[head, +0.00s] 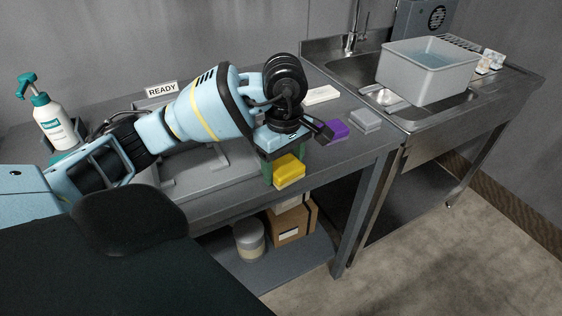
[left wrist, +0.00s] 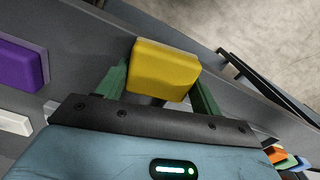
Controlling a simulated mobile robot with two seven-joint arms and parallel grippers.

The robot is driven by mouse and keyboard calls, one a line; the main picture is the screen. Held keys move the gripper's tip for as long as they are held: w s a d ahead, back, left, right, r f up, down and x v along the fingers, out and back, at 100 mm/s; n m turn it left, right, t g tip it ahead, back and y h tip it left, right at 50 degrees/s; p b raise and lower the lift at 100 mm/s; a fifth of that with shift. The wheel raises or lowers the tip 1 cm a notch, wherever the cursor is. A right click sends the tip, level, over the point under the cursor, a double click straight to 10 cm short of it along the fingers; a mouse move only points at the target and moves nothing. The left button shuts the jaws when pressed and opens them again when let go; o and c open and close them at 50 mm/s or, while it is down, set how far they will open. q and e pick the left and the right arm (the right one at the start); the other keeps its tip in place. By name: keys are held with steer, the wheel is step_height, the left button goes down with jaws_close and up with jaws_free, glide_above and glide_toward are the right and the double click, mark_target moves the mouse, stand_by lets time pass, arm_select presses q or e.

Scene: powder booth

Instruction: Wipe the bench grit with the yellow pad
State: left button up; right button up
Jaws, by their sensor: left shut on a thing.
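The yellow pad (head: 289,173) is between the green fingers of my left gripper (head: 284,166), at the front edge of the grey bench (head: 225,205). In the left wrist view the yellow pad (left wrist: 164,70) sits between both fingers, and my left gripper (left wrist: 160,92) is shut on it. I cannot tell whether the pad touches the bench top. I cannot make out any grit; my left arm covers much of the bench. My right gripper is not in view.
A purple pad (head: 339,131), a grey pad (head: 365,120) and a white pad (head: 322,95) lie beyond the gripper. A pump bottle (head: 50,124) and a READY sign (head: 161,89) stand at the back left. A grey tub (head: 420,78) sits over the sink at right.

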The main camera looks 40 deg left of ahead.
arm_select(q)
steer(key=shift+a+r+p, duration=0.1)
steer(key=shift+r+p, duration=1)
steer(key=shift+r, duration=1.55)
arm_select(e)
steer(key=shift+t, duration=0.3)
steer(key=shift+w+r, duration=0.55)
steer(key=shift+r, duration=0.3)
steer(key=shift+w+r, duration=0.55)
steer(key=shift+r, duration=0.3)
arm_select(q)
steer(key=shift+r+p, duration=0.8)
steer(key=shift+r, duration=0.75)
steer(key=shift+f, duration=0.1)
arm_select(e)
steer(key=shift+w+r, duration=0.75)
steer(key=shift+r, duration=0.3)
